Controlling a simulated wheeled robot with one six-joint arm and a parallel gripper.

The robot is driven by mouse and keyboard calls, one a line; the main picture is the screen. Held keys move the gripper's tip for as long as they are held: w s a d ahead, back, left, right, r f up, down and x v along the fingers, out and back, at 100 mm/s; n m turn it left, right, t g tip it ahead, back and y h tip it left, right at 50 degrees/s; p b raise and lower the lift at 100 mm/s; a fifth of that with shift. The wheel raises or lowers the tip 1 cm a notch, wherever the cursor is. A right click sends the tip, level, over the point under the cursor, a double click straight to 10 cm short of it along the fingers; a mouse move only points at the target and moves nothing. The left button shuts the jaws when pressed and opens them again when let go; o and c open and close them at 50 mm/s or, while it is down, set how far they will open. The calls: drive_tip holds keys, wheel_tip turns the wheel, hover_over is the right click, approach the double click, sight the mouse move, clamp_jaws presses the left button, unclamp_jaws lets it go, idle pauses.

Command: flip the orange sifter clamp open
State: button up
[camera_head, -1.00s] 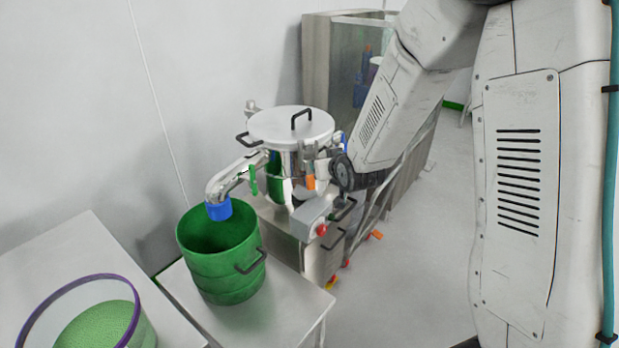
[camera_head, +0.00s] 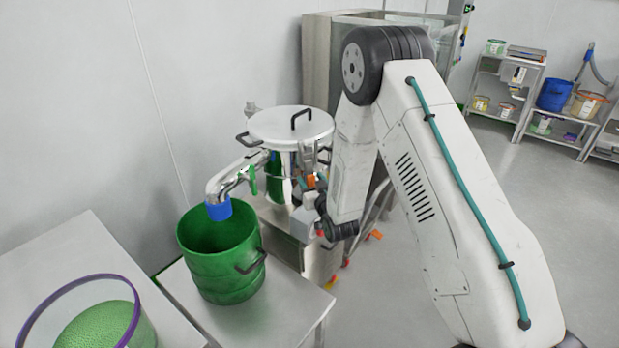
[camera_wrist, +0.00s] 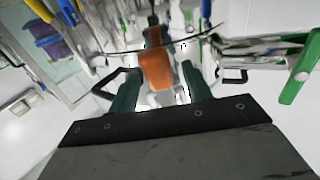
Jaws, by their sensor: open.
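The orange sifter clamp (camera_wrist: 156,72) shows in the wrist view, just beyond and between the two dark green fingers of my gripper (camera_wrist: 160,88). The fingers stand apart, one on each side of the clamp; I cannot tell whether they touch it. In the head view a small part of the orange clamp (camera_head: 311,181) shows at the front right of the sifter, partly hidden by my gripper (camera_head: 306,184). The steel sifter (camera_head: 290,127) has a round lid with black handles.
A green drum (camera_head: 222,262) stands under the sifter's blue-tipped spout (camera_head: 219,208). A purple-rimmed sieve (camera_head: 90,315) with green granules is at the lower left. A green lever (camera_wrist: 301,80) is at the right in the wrist view. Shelves (camera_head: 508,80) stand far right.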

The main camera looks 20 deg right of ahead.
drive_tip(key=shift+w+a, duration=0.1)
drive_tip(key=shift+w, duration=1.05)
drive_tip(key=shift+c, duration=0.3)
clamp_jaws()
